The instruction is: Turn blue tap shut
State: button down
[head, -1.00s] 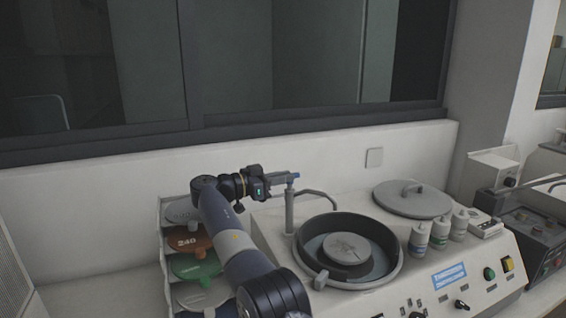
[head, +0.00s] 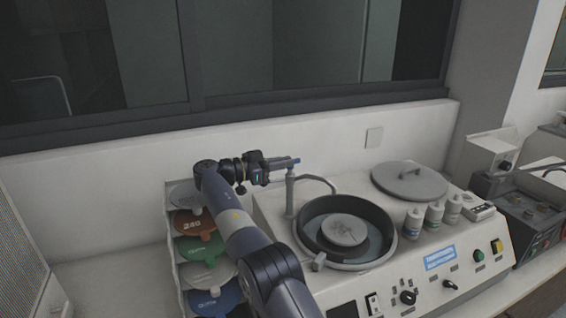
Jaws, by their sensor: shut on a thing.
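The blue tap handle (head: 296,161) sits on top of a grey upright tap post (head: 290,196), mostly covered by my fingers. A curved spout (head: 318,181) runs from the post to the right, over the round basin (head: 347,262). My gripper (head: 290,162) reaches in from the left at the height of the handle. It is shut on the blue handle, and only a little blue shows at the fingertips. The exact angle of the handle is too small to tell.
A rack (head: 180,275) of coloured discs stands left of the machine, below my arm. A grey lid (head: 409,180) and several small bottles (head: 412,224) stand right of the basin. The front panel (head: 450,270) carries knobs and buttons. A wall and window are behind.

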jog(key=c, duration=1.6)
grip_release()
jog(key=shift+s+a+f, duration=0.1)
jog(key=shift+f, duration=0.35)
jog(key=shift+o, duration=0.5)
jog(key=shift+s+r, duration=0.1)
jog(key=shift+w, duration=0.2)
jog(key=shift+r, duration=0.15)
jog(key=shift+b, duration=0.45)
jog(key=b, duration=0.3)
jog(key=shift+f+t, duration=0.2)
jog(key=shift+t, duration=0.1)
jog(key=n+t+b, duration=0.1)
jog(key=b, duration=0.3)
jog(key=n+t+y+b, duration=0.1)
jog(key=b, duration=0.4)
jog(key=shift+s+y, duration=0.2)
jog(key=shift+y, duration=0.1)
